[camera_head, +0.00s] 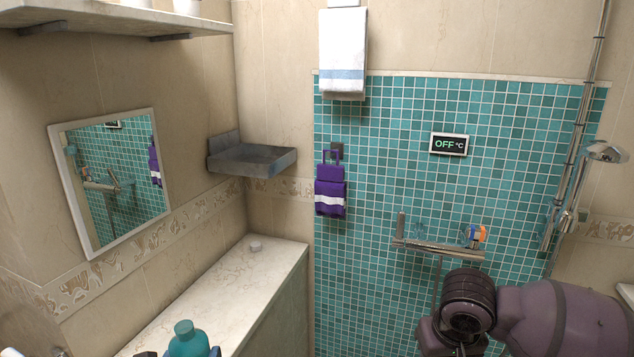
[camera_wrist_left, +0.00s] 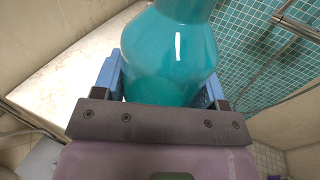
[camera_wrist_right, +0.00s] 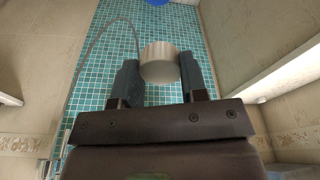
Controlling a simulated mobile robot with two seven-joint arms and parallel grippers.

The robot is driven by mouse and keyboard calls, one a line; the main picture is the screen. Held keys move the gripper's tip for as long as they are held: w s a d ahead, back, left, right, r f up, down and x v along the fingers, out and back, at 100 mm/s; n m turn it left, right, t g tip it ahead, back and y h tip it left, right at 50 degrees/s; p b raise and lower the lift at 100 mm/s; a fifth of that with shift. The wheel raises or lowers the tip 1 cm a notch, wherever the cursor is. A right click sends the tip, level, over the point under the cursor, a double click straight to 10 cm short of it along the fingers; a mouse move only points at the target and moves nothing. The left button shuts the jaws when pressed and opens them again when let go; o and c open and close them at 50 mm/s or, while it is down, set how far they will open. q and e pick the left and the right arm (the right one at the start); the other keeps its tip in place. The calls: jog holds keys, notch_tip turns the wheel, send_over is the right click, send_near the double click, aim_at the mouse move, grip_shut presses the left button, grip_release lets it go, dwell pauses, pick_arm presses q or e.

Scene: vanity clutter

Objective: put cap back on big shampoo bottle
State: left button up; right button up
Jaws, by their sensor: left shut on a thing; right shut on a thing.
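The big shampoo bottle (camera_head: 187,344) is teal and stands at the bottom edge of the head view, mostly cut off, with its narrow neck up. In the left wrist view the glossy bottle body (camera_wrist_left: 168,55) fills the space between the blue fingers of my left gripper (camera_wrist_left: 160,88), which is shut on it. The cap (camera_wrist_right: 160,62) is a short, pale grey-beige cylinder in the right wrist view. My right gripper (camera_wrist_right: 157,80) is shut on it, a finger on each side, and holds it apart from the bottle. The right fingers are not visible in the head view.
A mirror (camera_head: 112,180), a grey wall shelf (camera_head: 250,158) and a shower shelf (camera_head: 437,249) with a few items are on the walls.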

pick_arm(q)
jog(key=shift+r, duration=0.1)
dwell(0.3)
jog(key=d+r+m+g+h, duration=0.1)
jog(key=d+m+g+h, duration=0.3)
jog(key=d+m+h, duration=0.4)
jog(key=d+h, duration=0.3)
jog(key=d, duration=0.4)
jog(key=shift+w+d+h, duration=0.2)
jog(key=shift+w+h, duration=0.05)
jog(key=shift+h, duration=0.05)
pick_arm(e)
jog(key=w+a+r+n, duration=0.1)
jog(key=w+a+r, duration=0.1)
jog(key=a+r, duration=0.45)
jog(key=w+a+r+n, duration=0.2)
jog(key=w+a+r, duration=0.1)
jog(key=a+r, duration=0.35)
jog(key=s+a+r+n, duration=0.2)
jog(key=a+n, duration=0.2)
jog(key=a, duration=0.2)
jog(key=s+a+r+n+g+y, duration=0.1)
jog(key=s+a+r+n, duration=0.1)
jog(key=a, duration=0.5)
jog(key=shift+s+a+r+n, duration=0.15)
jog(key=shift+s+r+n, duration=0.25)
jog(key=shift+n, duration=0.5)
